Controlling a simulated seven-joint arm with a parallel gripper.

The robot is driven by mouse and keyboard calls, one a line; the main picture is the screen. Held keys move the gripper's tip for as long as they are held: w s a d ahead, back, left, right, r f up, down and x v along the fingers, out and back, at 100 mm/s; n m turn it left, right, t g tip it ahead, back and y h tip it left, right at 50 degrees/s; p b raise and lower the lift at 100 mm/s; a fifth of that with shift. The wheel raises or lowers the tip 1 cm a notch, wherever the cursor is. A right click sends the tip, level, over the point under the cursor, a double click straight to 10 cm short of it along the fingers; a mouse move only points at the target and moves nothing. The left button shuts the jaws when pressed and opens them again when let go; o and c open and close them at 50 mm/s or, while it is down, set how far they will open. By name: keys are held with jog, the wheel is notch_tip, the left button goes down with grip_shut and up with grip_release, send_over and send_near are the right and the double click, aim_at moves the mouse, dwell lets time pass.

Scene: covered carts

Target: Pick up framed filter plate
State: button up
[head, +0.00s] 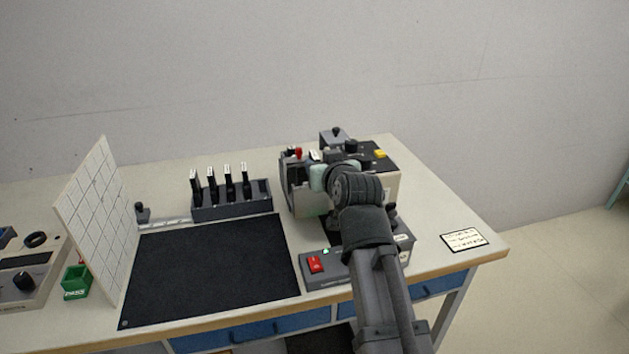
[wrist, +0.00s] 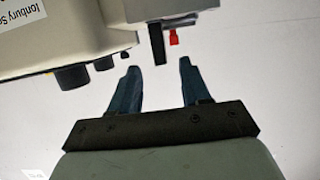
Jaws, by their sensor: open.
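My gripper (wrist: 160,66) is open in the wrist view, with two dark blue fingers apart and nothing between their tips. A slim dark upright piece (wrist: 157,43) stands just beyond the gap, roughly in line with it; it looks like a framed plate edge, but I cannot tell for sure. In the head view, several thin black framed plates (head: 228,182) with white top tabs stand upright in a dark rack (head: 232,208). A similar white-topped piece (head: 315,155) shows at the instrument, close to my wrist. My fingers are hidden there by my arm.
A red part (wrist: 174,38) sits beside the dark piece. The instrument body (wrist: 60,38) with dark knobs is close on the left. In the head view, a black mat (head: 212,270) lies clear, with a white gridded panel (head: 97,215) upright at its left. A switch box (head: 316,264) stands near the front edge.

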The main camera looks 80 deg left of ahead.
aim_at(315, 160)
jog(key=shift+x, duration=3.6)
jog(key=shift+d+f, duration=0.1)
jog(key=shift+f, duration=0.1)
jog(key=shift+c, duration=0.4)
grip_shut()
